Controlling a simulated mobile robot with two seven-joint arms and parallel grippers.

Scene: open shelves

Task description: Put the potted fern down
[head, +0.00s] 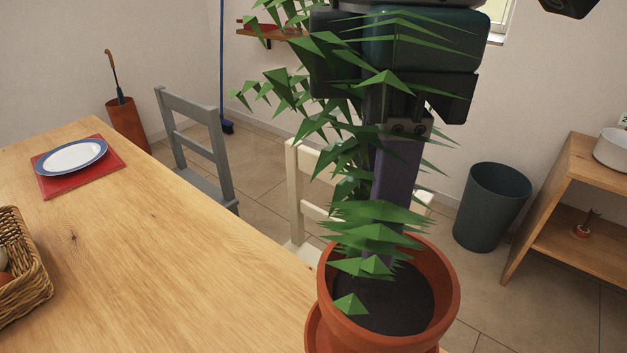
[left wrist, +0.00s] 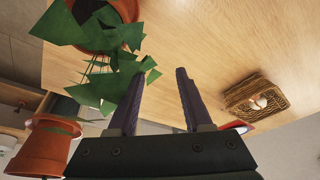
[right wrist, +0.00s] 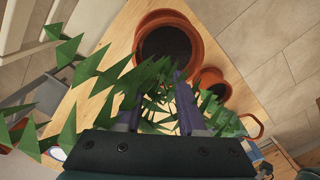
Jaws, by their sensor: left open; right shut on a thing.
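The potted fern shows in the head view as a terracotta pot (head: 447,300) with dark soil and green leaves. It is at the table's near right edge, with a terracotta rim below it. I cannot tell whether it bears on the table. My right gripper (head: 383,262) points down into the leaves over the soil, shut on the fern. In the right wrist view leaves show around the right gripper's fingers (right wrist: 157,75), with the pot (right wrist: 142,45) beyond. What lies between the fingers is partly hidden. My left gripper (left wrist: 157,72) is open and empty, beside leaves.
A second, smaller terracotta pot (right wrist: 221,83) stands near the large one. A wicker basket (head: 28,275) and a red mat (head: 112,163) with a plate (head: 72,157) are on the table (head: 150,270). Chairs, a bin (head: 490,210) and a shelf (head: 570,215) stand beyond. The table's middle is clear.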

